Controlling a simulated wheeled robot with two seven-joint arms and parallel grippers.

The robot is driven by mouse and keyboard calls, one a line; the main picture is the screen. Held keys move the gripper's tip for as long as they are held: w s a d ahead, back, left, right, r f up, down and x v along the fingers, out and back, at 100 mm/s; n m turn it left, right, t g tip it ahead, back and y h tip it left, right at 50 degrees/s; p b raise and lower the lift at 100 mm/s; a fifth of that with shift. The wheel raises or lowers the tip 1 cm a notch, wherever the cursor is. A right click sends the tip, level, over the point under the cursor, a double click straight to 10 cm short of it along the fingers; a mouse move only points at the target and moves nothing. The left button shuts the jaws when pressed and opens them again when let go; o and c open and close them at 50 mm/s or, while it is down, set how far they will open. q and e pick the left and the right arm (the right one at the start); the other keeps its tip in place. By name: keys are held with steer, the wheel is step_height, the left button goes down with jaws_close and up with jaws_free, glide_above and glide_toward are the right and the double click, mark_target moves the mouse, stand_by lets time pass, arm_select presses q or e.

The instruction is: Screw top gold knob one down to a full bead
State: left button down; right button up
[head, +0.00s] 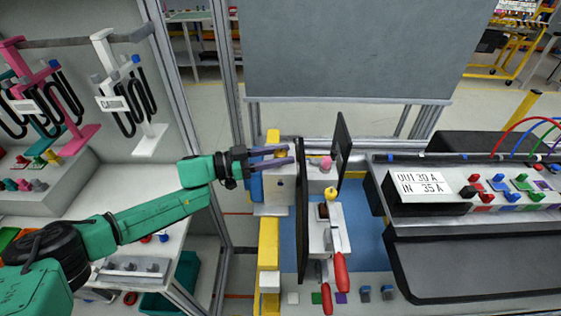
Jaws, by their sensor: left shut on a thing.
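My left gripper (288,154) reaches in from the left, with its two purple-grey fingers over the top of a pale grey block (283,197). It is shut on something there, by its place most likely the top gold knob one. The knob itself cannot be made out between the fingers, so I cannot tell its height or any bead. A small dark mark shows on the block's face. My right gripper is not in view.
A dark upright panel (303,225) stands just right of the block. Beyond it are a yellow ball knob (331,193), a pink knob (326,163) and red-handled tools (340,272). A labelled box (420,186) stands right. A yellow rail (268,245) runs in front.

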arm_select(q)
steer(key=shift+m+g+b, duration=0.55)
steer(key=shift+m+g, duration=0.05)
steer(key=shift+g, duration=0.3)
steer(key=shift+c, duration=2.2)
jaws_free()
steer(key=shift+a, duration=0.1)
steer(key=s+a+b, duration=0.2)
steer(key=a+b, duration=0.2)
steer(key=a, duration=1)
steer(key=shift+s+a, duration=0.1)
